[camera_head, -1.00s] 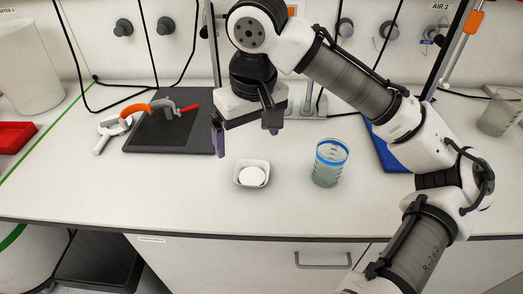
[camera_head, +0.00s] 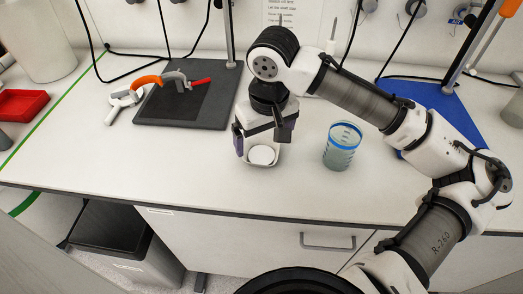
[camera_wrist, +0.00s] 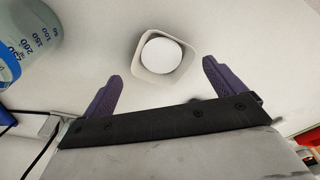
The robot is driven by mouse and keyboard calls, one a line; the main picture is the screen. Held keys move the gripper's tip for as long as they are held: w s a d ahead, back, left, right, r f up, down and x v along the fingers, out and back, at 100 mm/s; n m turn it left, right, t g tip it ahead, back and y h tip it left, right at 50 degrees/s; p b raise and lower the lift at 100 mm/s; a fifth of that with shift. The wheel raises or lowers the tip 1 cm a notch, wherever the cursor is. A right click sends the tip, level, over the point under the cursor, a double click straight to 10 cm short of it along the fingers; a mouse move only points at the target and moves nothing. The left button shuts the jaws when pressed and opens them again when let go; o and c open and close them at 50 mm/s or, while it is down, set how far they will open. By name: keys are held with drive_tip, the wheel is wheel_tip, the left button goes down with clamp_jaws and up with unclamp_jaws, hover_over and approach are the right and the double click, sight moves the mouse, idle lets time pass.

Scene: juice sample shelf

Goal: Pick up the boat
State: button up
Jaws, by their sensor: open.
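The boat is a small white square dish with rounded corners (camera_head: 248,161), upright on the bench, with a round white thing (camera_head: 262,155) in it. My gripper (camera_head: 263,138) points down over the boat, with its purple fingers apart and nothing between them that I can see clasped. In the head view the fingers partly cover the boat's far side. In the wrist view the boat (camera_wrist: 186,62) lies just ahead of the fingertips, between their lines, and looks apart from both fingers.
A beaker with a blue band (camera_head: 341,147) stands close to the right of the boat. A blue mat (camera_head: 440,105) lies at the right. The bench front is clear.

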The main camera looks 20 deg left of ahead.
sight(262, 150)
drive_tip(key=shift+w+a+f, duration=0.1)
drive_tip(key=shift+a+f, duration=0.05)
drive_tip(key=shift+f, duration=0.8)
drive_tip(key=shift+a+f, duration=0.15)
drive_tip(key=shift+f, duration=0.8)
drive_tip(key=c, duration=1)
